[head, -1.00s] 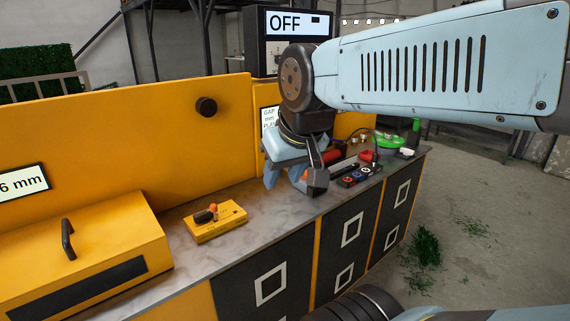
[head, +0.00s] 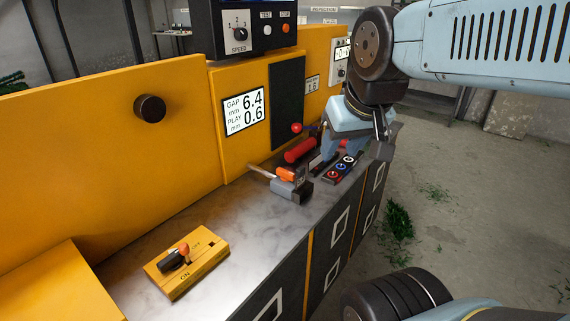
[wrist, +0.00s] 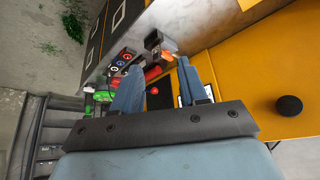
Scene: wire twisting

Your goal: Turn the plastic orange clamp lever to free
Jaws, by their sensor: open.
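The orange clamp lever (head: 286,174) sits on a small grey clamp block (head: 296,190) on the bench, with a pale rod sticking out to its left. The lever also shows in the wrist view (wrist: 167,56), beyond the fingertips. My gripper (head: 328,150) is to the right of the lever and above the bench in the head view. In the wrist view my gripper (wrist: 160,68) has its two blue fingers apart, with nothing held between them. Neither finger visibly touches the lever.
A red cylinder (head: 300,150) and a button panel (head: 340,170) lie close to the clamp. A yellow ON/OFF box (head: 198,262) with an orange-tipped switch stands at the front left. A yellow back panel carries a GAP/PLAY display (head: 244,111). The grey bench top (head: 245,215) between is clear.

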